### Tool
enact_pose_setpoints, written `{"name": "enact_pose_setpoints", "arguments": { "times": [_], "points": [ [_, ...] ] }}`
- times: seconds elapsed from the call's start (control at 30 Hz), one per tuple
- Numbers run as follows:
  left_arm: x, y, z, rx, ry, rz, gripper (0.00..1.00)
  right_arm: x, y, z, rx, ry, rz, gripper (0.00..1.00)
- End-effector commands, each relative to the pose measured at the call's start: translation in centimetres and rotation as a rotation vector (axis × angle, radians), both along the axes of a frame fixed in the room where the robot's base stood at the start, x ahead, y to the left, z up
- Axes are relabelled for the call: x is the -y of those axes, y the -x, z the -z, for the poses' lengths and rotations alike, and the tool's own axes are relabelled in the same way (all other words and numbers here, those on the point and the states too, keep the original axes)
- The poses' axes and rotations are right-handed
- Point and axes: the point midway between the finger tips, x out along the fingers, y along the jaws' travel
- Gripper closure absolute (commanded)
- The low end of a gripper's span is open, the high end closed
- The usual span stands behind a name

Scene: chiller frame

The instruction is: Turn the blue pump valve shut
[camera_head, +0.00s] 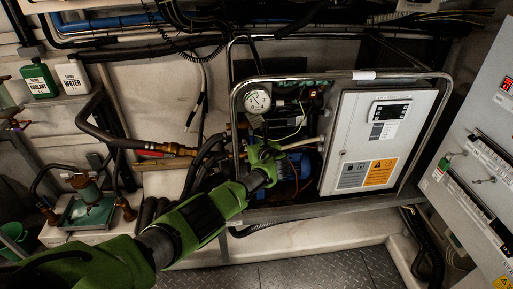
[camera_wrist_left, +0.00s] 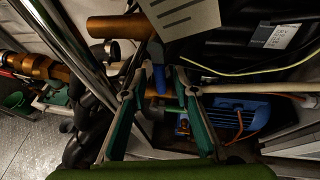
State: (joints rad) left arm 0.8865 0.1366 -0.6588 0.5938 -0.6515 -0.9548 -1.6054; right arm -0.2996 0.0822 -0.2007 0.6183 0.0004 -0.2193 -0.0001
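My left gripper (camera_head: 266,153) reaches in from the lower left to the pipes left of the white control box. In the left wrist view its two green fingers (camera_wrist_left: 158,78) are spread apart, with a gap between the tips. A small blue piece (camera_wrist_left: 156,52), which looks like the valve handle, shows just beyond the tips by a copper pipe (camera_wrist_left: 118,27). I cannot tell whether a finger touches it. In the head view the gripper hides this spot. The blue pump body (camera_head: 290,168) sits behind and right of the gripper; it also shows in the wrist view (camera_wrist_left: 238,117). My right gripper is not in view.
A metal tube frame (camera_head: 236,112) surrounds the white control box (camera_head: 366,140) and a round gauge (camera_head: 257,101). Black hoses and a brass fitting (camera_head: 178,149) lie close on the left. A grey panel (camera_head: 470,150) stands at the right. Coolant and water bottles (camera_head: 40,80) stand far left.

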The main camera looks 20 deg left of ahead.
Motion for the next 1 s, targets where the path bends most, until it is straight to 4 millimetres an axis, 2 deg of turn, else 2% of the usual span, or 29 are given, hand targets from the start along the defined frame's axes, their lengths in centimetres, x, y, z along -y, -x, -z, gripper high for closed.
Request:
{"name": "enact_pose_setpoints", "arguments": {
  "times": [0.37, 0.8, 1.0],
  "points": [
    [2.2, 2.3, -1.2, 0.002, 0.002, 0.003, 0.73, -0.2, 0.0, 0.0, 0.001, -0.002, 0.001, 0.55],
    [6.1, 6.6, -3.5, -0.001, 0.001, 0.000, 0.73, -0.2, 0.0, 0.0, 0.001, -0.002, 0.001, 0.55],
    [7.0, 7.8, -4.1, -0.003, -0.001, -0.002, 0.73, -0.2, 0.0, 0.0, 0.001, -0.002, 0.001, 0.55]
  ]
}}
